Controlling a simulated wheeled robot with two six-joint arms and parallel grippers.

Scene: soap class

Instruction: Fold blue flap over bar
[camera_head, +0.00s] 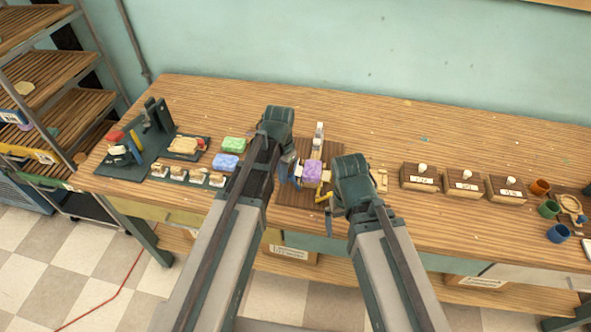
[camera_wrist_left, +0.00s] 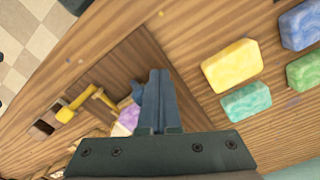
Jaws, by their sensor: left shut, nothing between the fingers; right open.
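The purple bar (camera_head: 312,172) sits on a dark wooden board (camera_head: 296,198). A pale strip runs behind and under it. My left gripper (camera_head: 291,172) is just left of the bar, with its blue-grey fingers shut and empty in the left wrist view (camera_wrist_left: 158,100). There they partly cover the purple bar (camera_wrist_left: 130,117). Bluish pieces show beside the bar, but I cannot tell the blue flap from my fingers. My right gripper (camera_head: 327,208) is open at the right of the board, near a yellow bent piece (camera_head: 322,197). That yellow piece (camera_wrist_left: 78,105) also shows in the left wrist view.
Green (camera_head: 233,145) and blue (camera_head: 226,162) soap bars lie left of my left arm. The left wrist view also shows yellow (camera_wrist_left: 231,66) and teal (camera_wrist_left: 246,101) bars. Labelled wooden boxes (camera_head: 463,182) and several cups stand at the right. A shelf rack (camera_head: 50,95) stands at far left.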

